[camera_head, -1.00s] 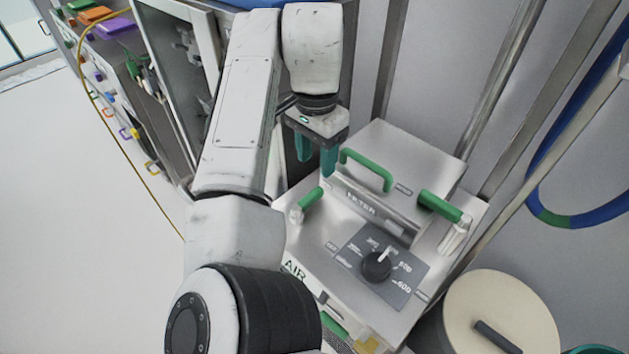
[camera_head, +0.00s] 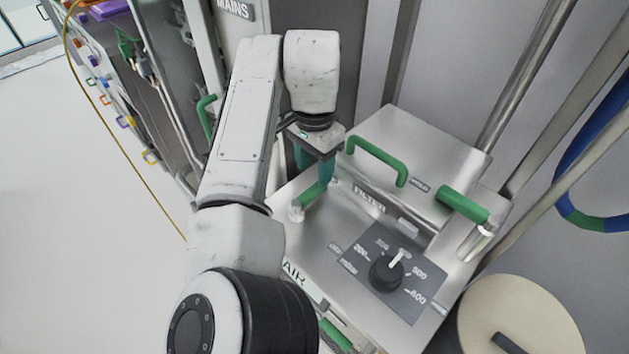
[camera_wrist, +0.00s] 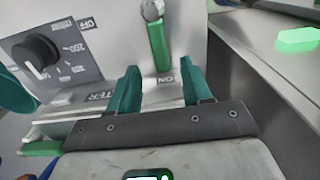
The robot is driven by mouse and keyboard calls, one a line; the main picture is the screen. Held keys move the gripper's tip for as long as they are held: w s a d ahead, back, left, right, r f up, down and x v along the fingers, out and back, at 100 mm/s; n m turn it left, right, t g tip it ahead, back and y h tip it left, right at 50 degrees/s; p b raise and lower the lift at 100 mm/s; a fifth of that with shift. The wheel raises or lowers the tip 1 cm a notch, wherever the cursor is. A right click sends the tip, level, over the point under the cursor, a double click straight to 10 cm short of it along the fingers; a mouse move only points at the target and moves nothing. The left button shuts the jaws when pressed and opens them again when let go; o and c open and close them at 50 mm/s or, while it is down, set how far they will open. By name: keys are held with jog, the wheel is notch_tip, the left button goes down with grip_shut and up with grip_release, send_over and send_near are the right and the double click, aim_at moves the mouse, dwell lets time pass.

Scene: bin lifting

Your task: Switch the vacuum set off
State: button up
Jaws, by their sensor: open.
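The vacuum set (camera_head: 300,240) is a steel box marked FILTER and AIR, with a black dial (camera_head: 387,272) on a grey scale plate. On its left side a green lever (camera_head: 309,199) sits on a metal pivot. In the wrist view the green lever (camera_wrist: 158,45) points at an ON label (camera_wrist: 165,78); an OFF label (camera_wrist: 87,23) is near the dial plate. My gripper (camera_head: 314,175) is open at the lever's far end. In the wrist view its teal fingers (camera_wrist: 160,72) stand on either side of the lever's tip, with gaps visible; contact cannot be told.
A green bail handle (camera_head: 378,160) rises from the filter block, and another green handle (camera_head: 463,204) is at the right. A cream round lid (camera_head: 525,325) is at lower right. A MAINS cabinet (camera_head: 235,25) stands behind my arm. The floor at left is clear apart from a yellow cable.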

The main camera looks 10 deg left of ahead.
aim_at(314, 187)
jog(key=shift+f, duration=2.75)
jog(key=shift+c, duration=0.2)
grip_shut()
